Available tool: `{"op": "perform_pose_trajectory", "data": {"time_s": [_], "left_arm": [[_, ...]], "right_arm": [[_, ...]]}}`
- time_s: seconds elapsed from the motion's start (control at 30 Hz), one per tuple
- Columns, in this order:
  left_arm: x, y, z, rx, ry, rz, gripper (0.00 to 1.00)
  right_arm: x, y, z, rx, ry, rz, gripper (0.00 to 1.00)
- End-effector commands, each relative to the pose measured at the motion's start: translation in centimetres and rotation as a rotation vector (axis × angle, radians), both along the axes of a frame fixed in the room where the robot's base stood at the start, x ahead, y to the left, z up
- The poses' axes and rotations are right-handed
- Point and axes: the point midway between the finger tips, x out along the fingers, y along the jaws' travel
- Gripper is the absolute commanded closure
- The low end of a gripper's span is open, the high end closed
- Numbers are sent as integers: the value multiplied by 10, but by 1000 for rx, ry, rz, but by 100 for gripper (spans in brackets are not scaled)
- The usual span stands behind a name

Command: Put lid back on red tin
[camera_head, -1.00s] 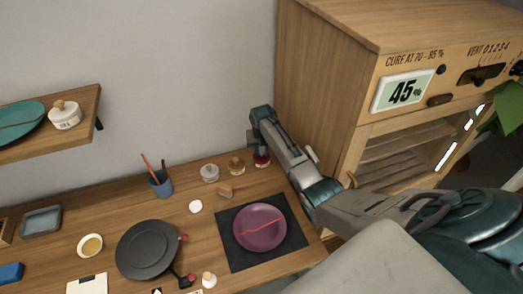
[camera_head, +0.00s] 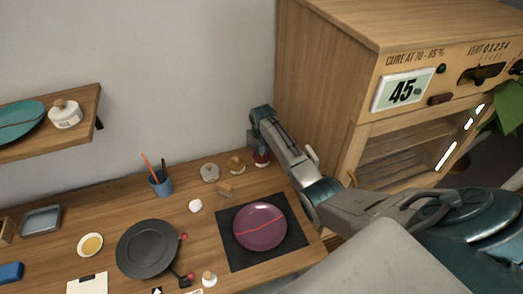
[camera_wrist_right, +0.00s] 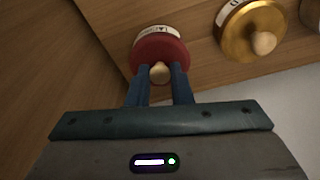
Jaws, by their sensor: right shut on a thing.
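The red tin (camera_head: 262,159) stands at the back right of the worktop, against the cabinet side. My right gripper (camera_head: 260,148) points down right over it. In the right wrist view, the two blue fingers of the right gripper (camera_wrist_right: 160,75) are shut on the pale knob of the red lid (camera_wrist_right: 160,48). The tin's white label (camera_wrist_right: 158,31) shows just beyond the lid's edge. The lid is over the tin; I cannot tell whether it is fully seated. My left gripper is not in view.
A gold-lidded tin (camera_head: 236,165) and a grey-lidded tin (camera_head: 210,172) stand to the left of the red tin. A wooden cabinet (camera_head: 315,90) rises close on the right. A purple plate with a red seam (camera_head: 260,226) lies on a dark mat (camera_head: 236,255) in front.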

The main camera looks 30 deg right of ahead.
Motion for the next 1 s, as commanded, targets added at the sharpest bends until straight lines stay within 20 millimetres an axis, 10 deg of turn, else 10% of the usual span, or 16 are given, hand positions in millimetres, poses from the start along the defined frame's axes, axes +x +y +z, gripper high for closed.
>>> {"op": "perform_pose_trajectory", "data": {"time_s": [0.17,0.2,0.3,0.53,0.63,1.0], "left_arm": [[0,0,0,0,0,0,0],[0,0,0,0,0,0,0],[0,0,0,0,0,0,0],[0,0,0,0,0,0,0],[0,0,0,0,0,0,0],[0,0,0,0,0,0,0]], "right_arm": [[0,0,0,0,0,0,100],[0,0,0,0,0,0,77],[0,0,0,0,0,0,57],[0,0,0,0,0,0,54],[0,0,0,0,0,0,34],[0,0,3,0,-1,0,34]]}}
